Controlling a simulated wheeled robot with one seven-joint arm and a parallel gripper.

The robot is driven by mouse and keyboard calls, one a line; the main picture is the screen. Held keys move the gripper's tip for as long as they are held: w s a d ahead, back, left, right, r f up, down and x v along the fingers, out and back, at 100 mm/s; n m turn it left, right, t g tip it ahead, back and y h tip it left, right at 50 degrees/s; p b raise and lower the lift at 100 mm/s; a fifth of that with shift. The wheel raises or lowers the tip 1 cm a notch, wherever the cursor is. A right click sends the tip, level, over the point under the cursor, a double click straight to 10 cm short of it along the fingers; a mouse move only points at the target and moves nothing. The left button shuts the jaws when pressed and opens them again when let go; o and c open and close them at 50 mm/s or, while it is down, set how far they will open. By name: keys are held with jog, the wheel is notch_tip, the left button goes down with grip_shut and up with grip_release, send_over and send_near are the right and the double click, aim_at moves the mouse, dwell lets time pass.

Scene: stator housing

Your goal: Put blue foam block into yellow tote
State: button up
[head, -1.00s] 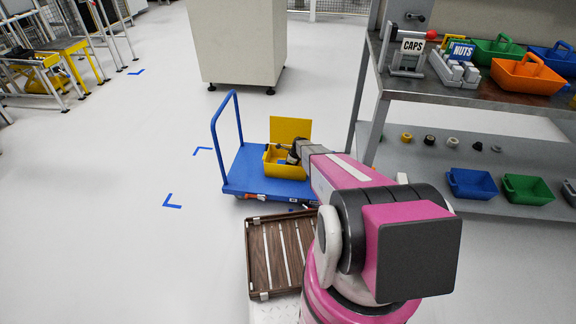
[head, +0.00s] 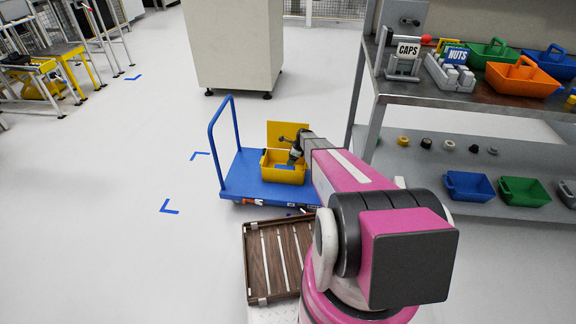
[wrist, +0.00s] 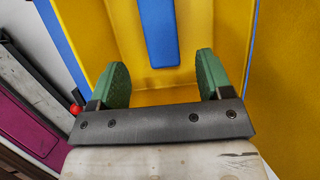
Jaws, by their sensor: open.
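The yellow tote (head: 268,174) stands on the blue trolley, with its yellow lid upright at the back. The blue foam block (wrist: 158,32) lies inside the tote in the wrist view, a long narrow bar ahead of the fingers. In the head view a small patch of blue (head: 285,167) shows inside the tote. My gripper (wrist: 163,78) is open, its two green pads wide apart with nothing between them. It is above the tote and apart from the block. In the head view my gripper (head: 294,160) is small and its fingers are hard to make out.
The blue trolley (head: 240,180) has a push handle on its left. A brown slatted tray (head: 262,262) is in front of it. A grey workbench (head: 440,95) with bins stands at right. A pale cabinet (head: 233,45) is behind.

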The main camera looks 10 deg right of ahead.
jog(key=s+a+r+n+h, duration=0.2)
jog(key=s+r+n, duration=0.9)
jog(key=s+r, duration=0.4)
jog(key=s+a+r+n+g+h, duration=0.1)
jog(key=s+r+n, duration=0.9)
jog(key=s, duration=1.1)
notch_tip(320, 180, up, 5)
jog(key=shift+a+f+n+h, duration=0.15)
jog(key=shift+a+n+h, duration=0.25)
jog(key=shift+h, duration=0.3)
